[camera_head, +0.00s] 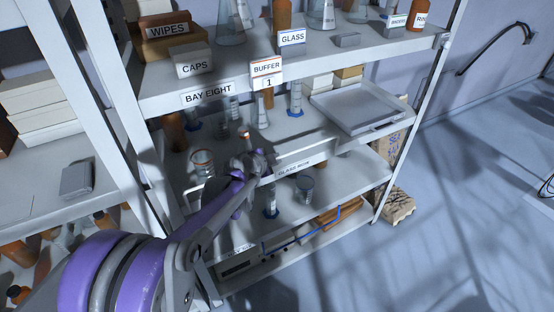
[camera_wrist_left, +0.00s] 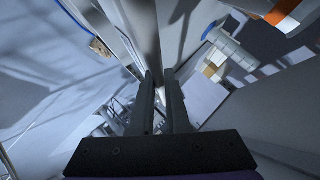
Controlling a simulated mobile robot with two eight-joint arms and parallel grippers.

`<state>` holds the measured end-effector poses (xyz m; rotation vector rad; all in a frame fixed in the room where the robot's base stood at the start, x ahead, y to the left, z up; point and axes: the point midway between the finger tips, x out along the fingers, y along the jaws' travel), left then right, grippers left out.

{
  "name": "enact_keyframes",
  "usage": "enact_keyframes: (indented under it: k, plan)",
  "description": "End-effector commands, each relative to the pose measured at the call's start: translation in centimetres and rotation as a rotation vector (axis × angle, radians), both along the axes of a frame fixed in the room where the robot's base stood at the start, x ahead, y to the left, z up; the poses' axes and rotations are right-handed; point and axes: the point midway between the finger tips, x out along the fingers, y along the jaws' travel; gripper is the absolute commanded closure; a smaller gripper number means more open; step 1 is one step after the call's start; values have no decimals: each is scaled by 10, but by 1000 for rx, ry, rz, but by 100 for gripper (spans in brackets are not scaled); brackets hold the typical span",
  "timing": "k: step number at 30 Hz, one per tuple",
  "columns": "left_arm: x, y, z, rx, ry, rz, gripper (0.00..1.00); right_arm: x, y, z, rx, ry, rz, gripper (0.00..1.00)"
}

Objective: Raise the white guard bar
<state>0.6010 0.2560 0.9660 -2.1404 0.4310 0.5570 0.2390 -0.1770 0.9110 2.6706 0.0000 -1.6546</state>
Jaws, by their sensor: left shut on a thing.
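The white guard bar (camera_head: 306,148) runs along the front of the middle shelf, just above the edge label reading "GLASS BELOW" (camera_head: 295,168). My left gripper (camera_head: 258,160) is at the left end of the bar in the head view. In the left wrist view its two fingers (camera_wrist_left: 160,95) are close together, with a long pale bar (camera_wrist_left: 145,32) running away from between their tips. The gripper is shut on the bar. My arm and gripper hide the bar's left end. My right gripper is in neither view.
Glass flasks and cylinders (camera_head: 295,100) stand behind the bar, near a grey tray (camera_head: 362,108). A beaker (camera_head: 305,186) stands on the shelf below. The upper shelf (camera_head: 215,92) is labelled "BAY EIGHT". The floor (camera_head: 450,200) at right is clear.

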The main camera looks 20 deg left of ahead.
Motion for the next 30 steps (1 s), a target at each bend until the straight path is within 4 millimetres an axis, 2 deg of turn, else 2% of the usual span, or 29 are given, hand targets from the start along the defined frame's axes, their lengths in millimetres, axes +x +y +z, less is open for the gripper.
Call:
enact_keyframes:
  k: [18, 19, 23, 24, 30]
  plan:
    - [3, 5, 1, 3, -4, 4, 100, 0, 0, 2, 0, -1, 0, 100]
    - [3, 5, 1, 3, -4, 4, 83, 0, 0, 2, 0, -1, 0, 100]
    - [3, 4, 0, 3, -4, 3, 60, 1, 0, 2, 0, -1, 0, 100]
    - [3, 4, 0, 2, -3, 2, 56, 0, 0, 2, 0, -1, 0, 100]
    - [3, 4, 0, 3, -2, 1, 56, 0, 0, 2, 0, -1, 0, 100]
